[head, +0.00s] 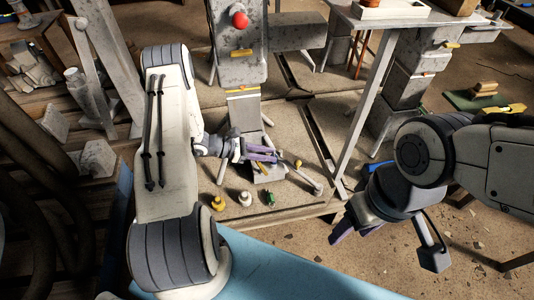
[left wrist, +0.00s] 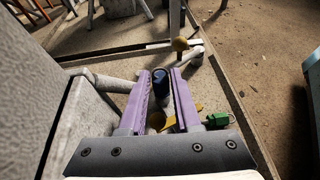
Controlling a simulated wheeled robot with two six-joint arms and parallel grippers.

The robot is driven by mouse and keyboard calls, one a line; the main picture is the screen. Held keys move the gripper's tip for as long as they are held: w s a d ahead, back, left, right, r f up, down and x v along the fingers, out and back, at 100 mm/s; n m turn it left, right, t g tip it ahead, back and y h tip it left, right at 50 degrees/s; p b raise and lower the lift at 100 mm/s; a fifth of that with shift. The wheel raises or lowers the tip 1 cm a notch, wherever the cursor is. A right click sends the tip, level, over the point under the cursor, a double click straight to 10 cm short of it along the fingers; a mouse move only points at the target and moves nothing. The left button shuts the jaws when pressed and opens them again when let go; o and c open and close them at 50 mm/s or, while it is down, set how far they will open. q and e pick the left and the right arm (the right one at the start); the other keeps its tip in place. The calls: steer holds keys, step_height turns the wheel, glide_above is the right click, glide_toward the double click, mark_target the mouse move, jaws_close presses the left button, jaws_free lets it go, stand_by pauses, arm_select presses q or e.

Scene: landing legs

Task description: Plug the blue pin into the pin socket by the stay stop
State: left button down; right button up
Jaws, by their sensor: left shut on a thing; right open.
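My left gripper (head: 268,155) reaches in beside the lower part of a grey leg post (head: 243,110). In the left wrist view its two purple fingers (left wrist: 161,90) are shut on the blue pin (left wrist: 161,80), whose dark blue rounded end shows between them. In the head view I cannot make the pin out. A yellow part (left wrist: 190,115) lies just below and right of the pin. I cannot clearly tell the pin socket or the stay stop from the other parts. My right gripper (head: 388,240) is open and empty over the bare ground at the right.
A rod with a round end (head: 318,188) lies right of the left gripper. A yellow piece (head: 218,202), a white piece (head: 245,198) and a green piece (head: 270,198) stand on the platform in front. A table (head: 370,22) stands at the back right.

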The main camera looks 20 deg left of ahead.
arm_select(q)
steer(key=shift+f, duration=0.2)
steer(key=c, duration=0.5)
jaws_free()
steer(key=shift+c, duration=0.2)
steer(key=p+v, duration=0.2)
steer(key=v, duration=0.4)
stand_by(0.6)
